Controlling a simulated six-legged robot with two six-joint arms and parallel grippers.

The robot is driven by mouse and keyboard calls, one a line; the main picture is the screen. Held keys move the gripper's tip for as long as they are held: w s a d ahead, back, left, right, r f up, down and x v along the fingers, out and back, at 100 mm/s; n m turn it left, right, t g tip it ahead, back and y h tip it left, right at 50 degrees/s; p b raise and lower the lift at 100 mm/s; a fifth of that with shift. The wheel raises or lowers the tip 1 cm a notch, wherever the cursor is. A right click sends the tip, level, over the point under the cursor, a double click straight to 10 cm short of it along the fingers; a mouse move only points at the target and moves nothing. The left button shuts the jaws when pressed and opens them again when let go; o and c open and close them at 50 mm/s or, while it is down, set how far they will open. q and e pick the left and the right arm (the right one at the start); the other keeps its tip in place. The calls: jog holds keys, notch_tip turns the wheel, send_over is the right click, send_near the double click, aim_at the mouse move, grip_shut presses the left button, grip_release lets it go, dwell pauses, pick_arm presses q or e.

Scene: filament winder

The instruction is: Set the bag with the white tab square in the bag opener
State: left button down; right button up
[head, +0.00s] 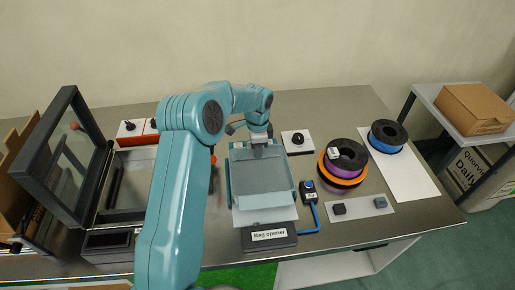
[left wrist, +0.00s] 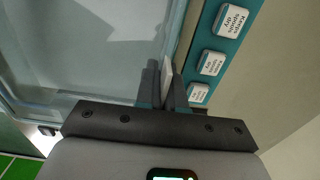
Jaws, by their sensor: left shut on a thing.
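The translucent grey bag (head: 262,172) lies over the bag opener, whose black front part (head: 268,241) carries the label "Bag opener". The bag looks about in line with the opener, but I cannot tell whether it is exactly square or fully down. My left gripper (head: 259,148) is at the bag's far edge, shut on the white tab (left wrist: 167,72). In the left wrist view the tab stands between the two dark fingertips (left wrist: 164,88), and the bag's clear sheet (left wrist: 85,50) spreads to the left. My right gripper is not in view.
A teal strip with white "Keeps spools dry" labels (left wrist: 211,63) runs beside the bag. Right of the opener are a black button box (head: 309,192) with a blue cable, a knob plate (head: 297,141) and stacked spools (head: 343,165). A framed clear lid (head: 68,150) stands open at left.

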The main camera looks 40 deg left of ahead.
pick_arm(q)
jog(key=shift+f, duration=0.2)
jog(key=c, duration=1.2)
grip_release()
jog(key=shift+c, duration=0.2)
jog(key=shift+r, duration=0.35)
notch_tip(320, 180, up, 13)
jog(key=shift+s+f, duration=0.1)
jog(key=shift+f, duration=0.1)
